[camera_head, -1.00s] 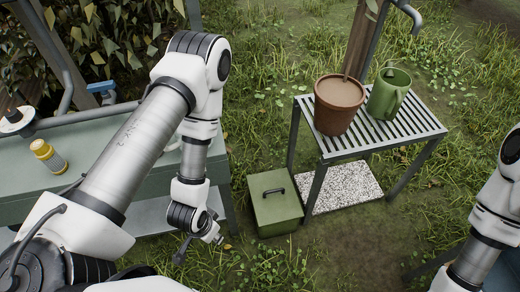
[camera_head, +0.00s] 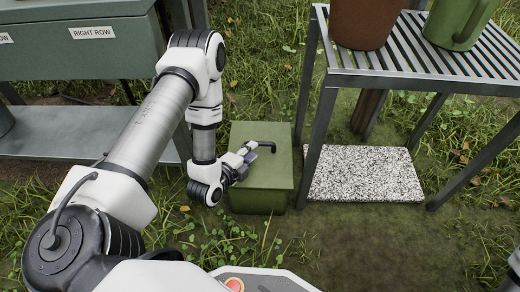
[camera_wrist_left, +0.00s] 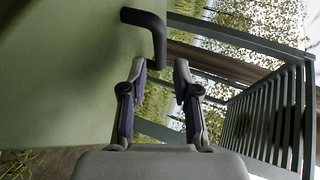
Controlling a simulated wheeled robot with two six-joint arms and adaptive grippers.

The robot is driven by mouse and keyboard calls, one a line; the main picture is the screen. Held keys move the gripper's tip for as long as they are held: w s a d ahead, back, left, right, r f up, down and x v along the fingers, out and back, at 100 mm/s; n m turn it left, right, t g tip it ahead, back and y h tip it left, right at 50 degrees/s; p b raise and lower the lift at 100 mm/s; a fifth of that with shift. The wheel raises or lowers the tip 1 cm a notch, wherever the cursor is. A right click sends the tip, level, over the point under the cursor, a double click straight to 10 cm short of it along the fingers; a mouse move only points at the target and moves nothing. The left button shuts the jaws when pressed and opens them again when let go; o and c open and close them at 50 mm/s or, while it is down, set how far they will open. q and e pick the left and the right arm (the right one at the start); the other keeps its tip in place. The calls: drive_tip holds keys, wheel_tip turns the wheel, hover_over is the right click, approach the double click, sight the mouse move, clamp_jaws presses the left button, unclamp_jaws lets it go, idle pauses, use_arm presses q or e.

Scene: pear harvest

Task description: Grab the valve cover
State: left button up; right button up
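The valve cover is a green box-shaped lid (camera_head: 262,178) on the grass, with a dark bent handle (camera_head: 264,144) on its top. In the left wrist view the green cover (camera_wrist_left: 55,75) fills the left side, and its black handle (camera_wrist_left: 147,22) reaches toward the fingers. My left gripper (camera_head: 246,156) is over the cover's left part, close to the handle. In the left wrist view its two fingers (camera_wrist_left: 160,68) are apart, with the handle's end at or just ahead of the gap between the tips. I cannot tell whether they touch. My right gripper is out of view.
A slatted metal table (camera_head: 425,66) with a terracotta pot (camera_head: 362,22) and a green watering can (camera_head: 460,22) stands right of the cover. A speckled slab (camera_head: 362,174) lies beneath it. A green bench (camera_head: 80,60) with a lower shelf stands at the left.

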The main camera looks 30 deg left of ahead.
sight(260, 143)
use_arm(q)
drive_tip(key=b+x, duration=0.1)
drive_tip(key=x, duration=0.1)
drive_tip(key=b+x, duration=0.1)
drive_tip(key=b, duration=0.1)
drive_tip(key=b+x, duration=0.1)
drive_tip(key=x, duration=0.1)
drive_tip(key=shift+w+a+f, duration=0.1)
drive_tip(key=shift+w+f, duration=0.1)
drive_tip(key=shift+f, duration=0.2)
drive_tip(key=shift+w+b, duration=0.3)
drive_tip(key=shift+w, duration=0.05)
drive_tip(key=shift+r, duration=0.15)
clamp_jaws()
